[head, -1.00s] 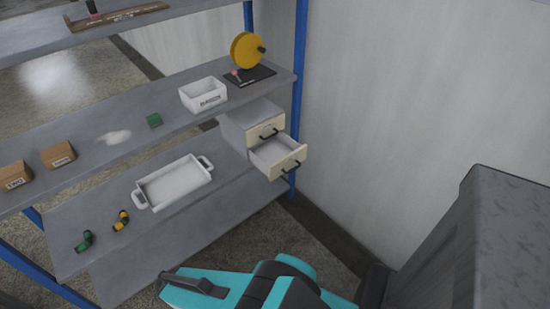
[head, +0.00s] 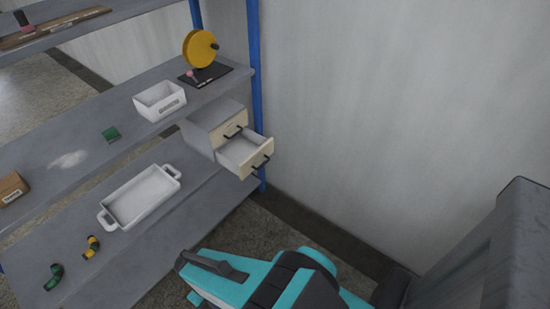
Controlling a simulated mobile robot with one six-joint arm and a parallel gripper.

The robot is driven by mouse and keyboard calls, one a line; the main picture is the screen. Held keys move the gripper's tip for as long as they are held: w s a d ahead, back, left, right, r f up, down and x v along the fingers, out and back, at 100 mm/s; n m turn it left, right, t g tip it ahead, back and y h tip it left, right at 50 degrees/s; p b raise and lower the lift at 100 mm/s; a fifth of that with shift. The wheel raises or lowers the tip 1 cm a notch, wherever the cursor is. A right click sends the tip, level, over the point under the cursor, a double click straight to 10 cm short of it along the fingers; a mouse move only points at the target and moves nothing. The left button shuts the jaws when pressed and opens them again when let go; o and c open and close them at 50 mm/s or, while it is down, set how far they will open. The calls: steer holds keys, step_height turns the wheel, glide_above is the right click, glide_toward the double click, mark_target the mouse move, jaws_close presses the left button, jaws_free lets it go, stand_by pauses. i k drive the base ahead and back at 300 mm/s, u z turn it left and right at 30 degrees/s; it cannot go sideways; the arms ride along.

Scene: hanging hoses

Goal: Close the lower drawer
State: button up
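A small grey drawer unit (head: 200,133) with cream fronts stands on the lower shelf board at its right end. The lower drawer (head: 236,152) is pulled out, and its light interior looks empty. Its front carries a dark handle (head: 262,163). The upper drawer (head: 229,132) above it looks shut. My teal and black arm (head: 270,280) shows at the bottom of the head view, in front of the shelf and below the drawers. It is apart from the drawer. My gripper's fingers do not show.
A white two-handled tray (head: 106,221) and green and yellow-black pipe pieces lie on the lower board. A white bin (head: 160,101) and a yellow wheel (head: 201,48) stand above. A blue post (head: 254,80) and a wall are beside the drawers. A grey block (head: 500,250) stands right.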

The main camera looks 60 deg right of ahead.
mark_target(242, 155)
steer(key=u, duration=1.1)
steer(key=k, duration=0.1)
steer(key=z, duration=2.65)
steer(key=k, duration=0.95)
steer(key=u, duration=0.15)
steer(key=i, duration=0.95)
steer(key=z, duration=0.05)
